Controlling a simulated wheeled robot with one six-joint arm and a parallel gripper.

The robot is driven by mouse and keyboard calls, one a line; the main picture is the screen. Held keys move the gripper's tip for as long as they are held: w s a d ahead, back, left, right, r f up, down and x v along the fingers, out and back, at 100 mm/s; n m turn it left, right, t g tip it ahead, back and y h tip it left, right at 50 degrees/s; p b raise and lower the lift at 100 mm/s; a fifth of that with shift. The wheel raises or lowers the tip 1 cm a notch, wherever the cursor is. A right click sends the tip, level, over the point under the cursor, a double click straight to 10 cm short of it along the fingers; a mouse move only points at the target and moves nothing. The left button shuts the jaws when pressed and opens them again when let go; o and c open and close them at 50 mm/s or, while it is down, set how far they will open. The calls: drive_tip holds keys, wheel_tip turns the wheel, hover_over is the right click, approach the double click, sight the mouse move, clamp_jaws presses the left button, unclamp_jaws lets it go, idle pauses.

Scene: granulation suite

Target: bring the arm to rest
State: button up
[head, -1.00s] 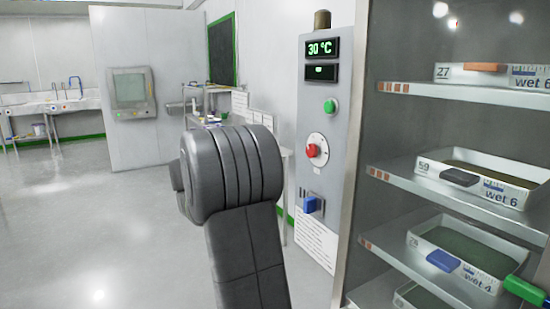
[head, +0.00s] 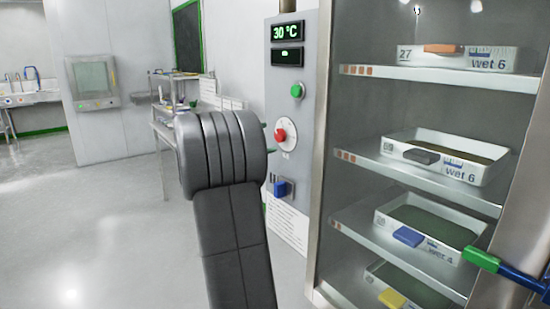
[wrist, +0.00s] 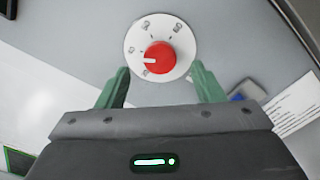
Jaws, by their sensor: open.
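My gripper (wrist: 160,68) is open and empty in the wrist view, its two green fingers apart. A red knob (wrist: 159,57) on a white dial shows beyond and between the fingertips, with no visible contact. In the head view the red knob (head: 280,135) is on the grey control panel (head: 302,80), just right of my raised dark arm. My arm hides most of the gripper there; only bits of green show beside the arm's edge.
A cabinet with trays on shelves (head: 390,75) fills the right, with a green and blue handle (head: 505,268) at its edge. The panel also has a green button (head: 297,91) and a blue switch (head: 281,188). Open floor (head: 90,230) lies left; a trolley (head: 165,130) stands behind my arm.

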sight(278, 136)
drive_tip(key=x, duration=0.4)
drive_tip(key=shift+d, duration=0.1)
